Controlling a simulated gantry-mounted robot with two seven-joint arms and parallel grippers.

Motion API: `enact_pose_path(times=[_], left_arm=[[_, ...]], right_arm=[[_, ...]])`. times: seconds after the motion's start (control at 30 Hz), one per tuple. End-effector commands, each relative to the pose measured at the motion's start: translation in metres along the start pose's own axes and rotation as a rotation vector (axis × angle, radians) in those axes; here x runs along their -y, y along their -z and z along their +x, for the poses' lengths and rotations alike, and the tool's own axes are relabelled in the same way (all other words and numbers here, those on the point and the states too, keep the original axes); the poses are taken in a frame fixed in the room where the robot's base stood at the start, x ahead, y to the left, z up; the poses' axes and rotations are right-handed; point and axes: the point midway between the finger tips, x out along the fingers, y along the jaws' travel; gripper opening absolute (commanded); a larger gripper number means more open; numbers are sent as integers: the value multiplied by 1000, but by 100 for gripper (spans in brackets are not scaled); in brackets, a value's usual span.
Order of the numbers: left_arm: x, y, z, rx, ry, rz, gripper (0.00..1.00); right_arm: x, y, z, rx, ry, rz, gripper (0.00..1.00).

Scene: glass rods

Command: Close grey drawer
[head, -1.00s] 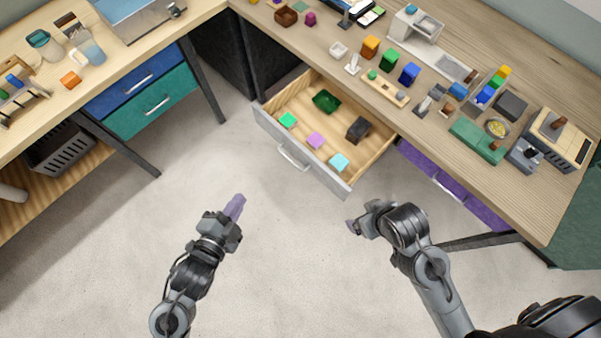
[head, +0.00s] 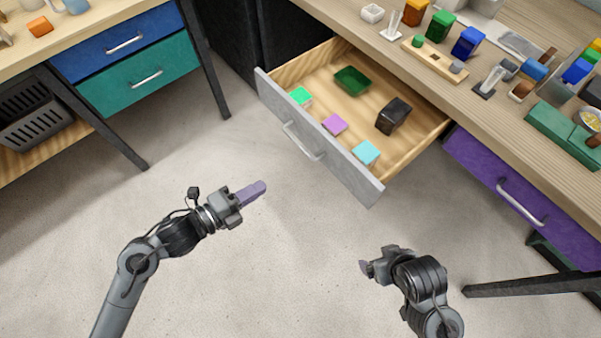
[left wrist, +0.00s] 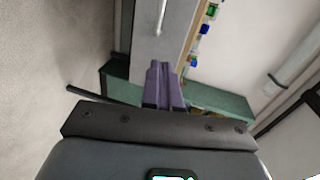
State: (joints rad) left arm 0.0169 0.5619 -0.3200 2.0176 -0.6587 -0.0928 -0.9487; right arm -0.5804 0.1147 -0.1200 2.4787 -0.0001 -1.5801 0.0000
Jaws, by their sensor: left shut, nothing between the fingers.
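The grey drawer (head: 345,172) is pulled far out of the desk, with its wooden inside showing in the head view. Its silver handle (head: 302,142) is on the front panel. The left wrist view also shows the grey front (left wrist: 155,45) and the handle (left wrist: 160,15). My left gripper (head: 262,187) is shut and empty, in front of the drawer and apart from it, below the handle in the head view. My right gripper (head: 363,266) is lower right, well away from the drawer; its fingers are too small and turned to read.
The drawer holds a green tray (head: 352,80), a dark block (head: 393,116) and several small coloured blocks. A closed purple drawer (head: 515,190) is at the right. The desk top (head: 480,100) is crowded. The floor (head: 260,280) around my grippers is clear.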

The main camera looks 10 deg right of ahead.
Motion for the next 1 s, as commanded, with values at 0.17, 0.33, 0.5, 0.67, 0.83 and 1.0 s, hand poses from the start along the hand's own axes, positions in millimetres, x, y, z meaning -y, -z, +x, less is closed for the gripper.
enact_pose_path(times=[0.17, 0.33, 0.5, 0.67, 0.83, 1.0], left_arm=[[-10, -9, 6, 6, 10, 28, 0], [-8, -10, 15, 7, 17, 31, 0], [-8, -10, 38, 7, 18, 30, 0], [-8, -10, 68, 7, 19, 29, 0], [-8, -11, 99, 7, 16, 29, 0], [-8, -10, 124, 7, 15, 30, 0]], right_arm=[[1, -7, 22, -1, 0, 0, 91], [1, -8, 25, -2, 0, 0, 91], [0, -9, 29, -2, -3, -4, 91], [-1, -12, 36, -2, -6, -8, 91], [-1, -14, 44, -2, -7, -9, 91], [-1, -16, 51, -1, -7, -9, 91]])
